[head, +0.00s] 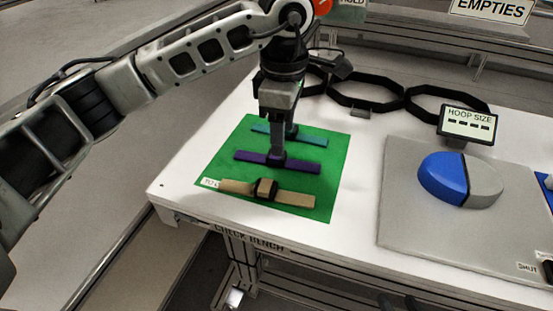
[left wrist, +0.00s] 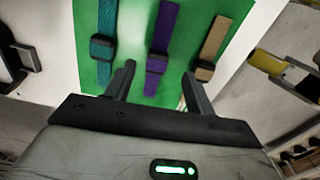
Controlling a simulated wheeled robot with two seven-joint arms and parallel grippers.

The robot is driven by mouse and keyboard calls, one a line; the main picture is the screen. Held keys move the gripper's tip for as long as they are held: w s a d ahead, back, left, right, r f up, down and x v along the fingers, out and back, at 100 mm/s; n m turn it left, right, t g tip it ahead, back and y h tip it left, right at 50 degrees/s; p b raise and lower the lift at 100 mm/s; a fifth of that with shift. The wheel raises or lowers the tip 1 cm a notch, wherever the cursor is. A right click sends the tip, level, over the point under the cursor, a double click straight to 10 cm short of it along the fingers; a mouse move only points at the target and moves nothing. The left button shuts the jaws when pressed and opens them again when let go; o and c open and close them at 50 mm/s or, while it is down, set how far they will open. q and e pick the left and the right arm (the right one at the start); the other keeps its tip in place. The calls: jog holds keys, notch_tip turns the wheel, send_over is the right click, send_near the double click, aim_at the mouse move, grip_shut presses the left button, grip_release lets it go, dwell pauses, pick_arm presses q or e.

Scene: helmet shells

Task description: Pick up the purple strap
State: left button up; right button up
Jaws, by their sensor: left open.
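The purple strap (head: 305,166) lies flat on a green mat (head: 325,190), between a teal strap (head: 312,139) and a tan strap (head: 295,198). My left gripper (head: 284,146) is open and points down over the purple strap, hiding part of its middle. In the left wrist view, the purple strap (left wrist: 165,25) with its dark buckle (left wrist: 157,63) shows between the two fingertips (left wrist: 159,69). The teal strap (left wrist: 104,20) and tan strap (left wrist: 214,38) lie outside the fingers. Whether the fingers touch the purple strap cannot be told. My right gripper is not in view.
Several black hoops (head: 366,105) stand at the back of the white bench (head: 350,235). A HOOP SIZE display (head: 468,123) is at the back right. A blue and grey shell (head: 445,179) sits on a grey board (head: 415,235) at the right. White bench surface between mat and board is clear.

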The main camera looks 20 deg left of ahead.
aim_at(276, 158)
pick_arm(q)
jog(key=f, duration=0.2)
jog(key=a+f, duration=0.1)
jog(key=f, duration=0.1)
jog(key=shift+w+a+f, duration=0.1)
jog(key=shift+a+f, duration=0.05)
jog(key=shift+f, duration=0.6)
jog(key=shift+c, duration=0.3)
jog(key=c, duration=1)
